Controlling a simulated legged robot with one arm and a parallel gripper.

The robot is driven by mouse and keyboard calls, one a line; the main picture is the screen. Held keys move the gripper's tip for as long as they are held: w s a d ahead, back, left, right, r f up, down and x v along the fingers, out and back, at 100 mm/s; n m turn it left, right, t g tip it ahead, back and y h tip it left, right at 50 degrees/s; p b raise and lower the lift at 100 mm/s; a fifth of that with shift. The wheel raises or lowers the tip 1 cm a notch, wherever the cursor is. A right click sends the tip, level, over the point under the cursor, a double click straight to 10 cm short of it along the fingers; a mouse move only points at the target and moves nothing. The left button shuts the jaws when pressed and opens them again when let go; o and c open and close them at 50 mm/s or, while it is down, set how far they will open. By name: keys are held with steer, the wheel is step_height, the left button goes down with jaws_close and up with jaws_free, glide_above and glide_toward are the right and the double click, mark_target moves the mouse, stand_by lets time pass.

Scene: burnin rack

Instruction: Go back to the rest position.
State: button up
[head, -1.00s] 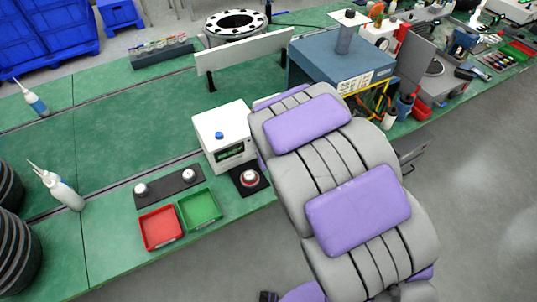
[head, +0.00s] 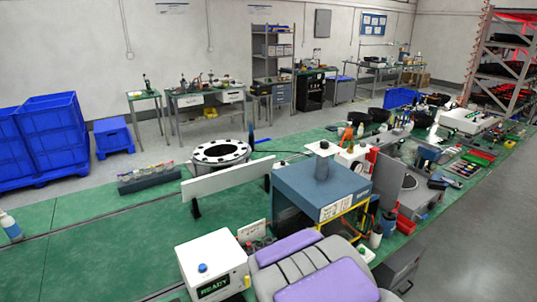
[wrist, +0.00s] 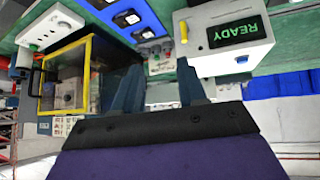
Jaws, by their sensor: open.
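My gripper (wrist: 155,88) shows in the wrist view with its two dark fingers apart and nothing between them. In the head view only my grey and purple arm shows at the bottom, and the fingertips cannot be seen there. In the wrist view the fingers point toward the bench, with the white tester (wrist: 230,38) to their right. The tester's screen reads READY, and it also stands at the lower left of my arm in the head view (head: 212,268).
A blue press-like machine (head: 322,190) with a yellow-framed opening stands right of centre on the green bench (head: 90,235). A white panel (head: 225,178) stands left of it. Blue crates (head: 55,130) are on the floor at left. Grey floor (head: 470,240) at right is clear.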

steer(key=s+d+r+m+g+h+b, duration=0.1)
steer(key=s+d+r+g, duration=0.15)
steer(key=s+d, duration=0.4)
steer(key=s+d+r+m+g+h, duration=0.2)
steer(key=s+d+r, duration=0.1)
steer(key=s+d, duration=0.35)
steer(key=s+r+g, duration=0.2)
steer(key=s, duration=0.8)
steer(key=s+r+g+y+b, duration=0.1)
steer(key=s+r+g, duration=0.2)
steer(key=s, duration=0.7)
steer(key=shift+s+d+r+m, duration=0.25)
steer(key=shift+d+m, duration=0.05)
